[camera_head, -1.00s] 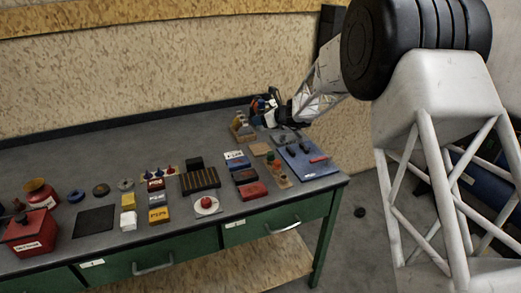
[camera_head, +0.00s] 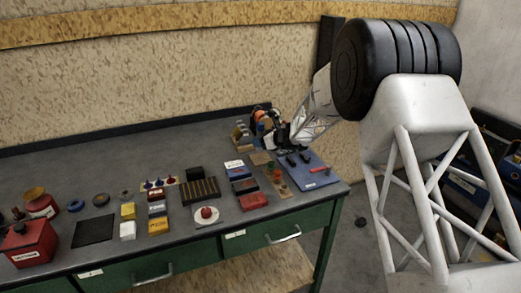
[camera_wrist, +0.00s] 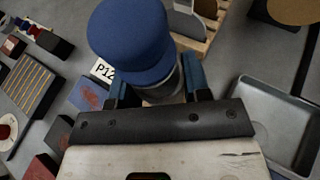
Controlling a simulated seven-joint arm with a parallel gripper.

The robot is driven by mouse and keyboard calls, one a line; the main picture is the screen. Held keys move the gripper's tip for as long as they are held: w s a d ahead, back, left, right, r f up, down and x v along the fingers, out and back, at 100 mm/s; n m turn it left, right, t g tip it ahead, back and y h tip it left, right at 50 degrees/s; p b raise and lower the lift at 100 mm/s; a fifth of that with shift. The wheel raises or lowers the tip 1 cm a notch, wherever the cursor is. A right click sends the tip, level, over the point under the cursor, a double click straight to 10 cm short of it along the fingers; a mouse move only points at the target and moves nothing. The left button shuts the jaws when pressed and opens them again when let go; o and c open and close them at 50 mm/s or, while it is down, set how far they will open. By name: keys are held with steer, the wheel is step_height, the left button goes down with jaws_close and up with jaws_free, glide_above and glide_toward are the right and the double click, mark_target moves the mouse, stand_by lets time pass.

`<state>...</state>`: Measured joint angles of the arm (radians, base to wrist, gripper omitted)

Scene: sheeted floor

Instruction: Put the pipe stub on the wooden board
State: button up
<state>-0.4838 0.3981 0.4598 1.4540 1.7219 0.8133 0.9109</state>
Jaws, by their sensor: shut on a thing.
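My gripper (camera_wrist: 155,92) is shut on the pipe stub (camera_wrist: 132,38), a grey cylinder with a wide blue cap, and holds it above the table in the wrist view. In the head view my gripper (camera_head: 272,138) is at the far right part of the table, where the stub is too small to make out clearly. The wooden board (camera_head: 261,158) is a small tan square just in front of my gripper. In the wrist view the stub and fingers hide most of it, and I cannot tell the height of the stub above it.
A blue box labelled P12 (camera_wrist: 88,93) is left of the stub. A wooden rack with grey discs (camera_wrist: 196,38) stands beyond it, and a grey tray (camera_wrist: 268,122) lies to the right. A blue panel (camera_head: 310,172) and several boxes are nearby.

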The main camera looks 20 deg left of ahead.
mark_target(260, 149)
steer(key=shift+f, duration=0.2)
steer(key=shift+f, duration=1.85)
steer(key=shift+f, duration=0.15)
steer(key=o, duration=1.1)
steer(key=shift+d+r, duration=0.2)
steer(key=v, duration=1.1)
steer(key=shift+d, duration=0.25)
